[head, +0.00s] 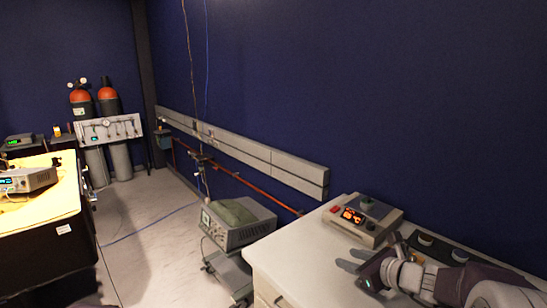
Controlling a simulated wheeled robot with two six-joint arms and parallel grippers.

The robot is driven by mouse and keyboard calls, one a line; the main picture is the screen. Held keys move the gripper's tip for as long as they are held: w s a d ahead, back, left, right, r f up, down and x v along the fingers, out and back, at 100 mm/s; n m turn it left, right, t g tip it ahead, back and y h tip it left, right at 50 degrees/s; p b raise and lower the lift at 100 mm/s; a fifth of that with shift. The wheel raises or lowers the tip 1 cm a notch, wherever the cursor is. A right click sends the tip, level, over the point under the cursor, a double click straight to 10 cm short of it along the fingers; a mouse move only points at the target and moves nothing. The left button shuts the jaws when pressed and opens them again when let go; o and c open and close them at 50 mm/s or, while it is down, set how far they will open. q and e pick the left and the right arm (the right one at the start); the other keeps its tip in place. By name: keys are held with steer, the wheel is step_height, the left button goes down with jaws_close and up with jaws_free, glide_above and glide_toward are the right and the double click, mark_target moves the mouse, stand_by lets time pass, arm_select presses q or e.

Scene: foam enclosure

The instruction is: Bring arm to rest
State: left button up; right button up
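My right gripper (352,260) is at the lower right, over the white counter (287,252), with its arm coming in from the right edge. Its two grey fingers point left and show apart, with nothing seen between them. My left gripper is not in view.
A dark device with round tops (428,244) stands behind my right arm. A grey instrument (237,225) sits on a cart left of the counter. A yellow-topped bench (40,205) is at the left, gas cylinders (108,102) at the back.

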steer(key=s+a+f+n+g+p, duration=0.45)
steer(key=s+a+n+g, duration=0.25)
steer(key=s+a+n, duration=0.6)
steer(key=s+d+f+n+g+h, duration=0.3)
steer(key=s+d+f+n+h, duration=0.2)
steer(key=s+d+n, duration=0.5)
step_height(320, 180, down, 2)
steer(key=n, duration=0.5)
steer(key=shift+s+n+h, duration=0.2)
steer(key=shift+n+h, duration=0.1)
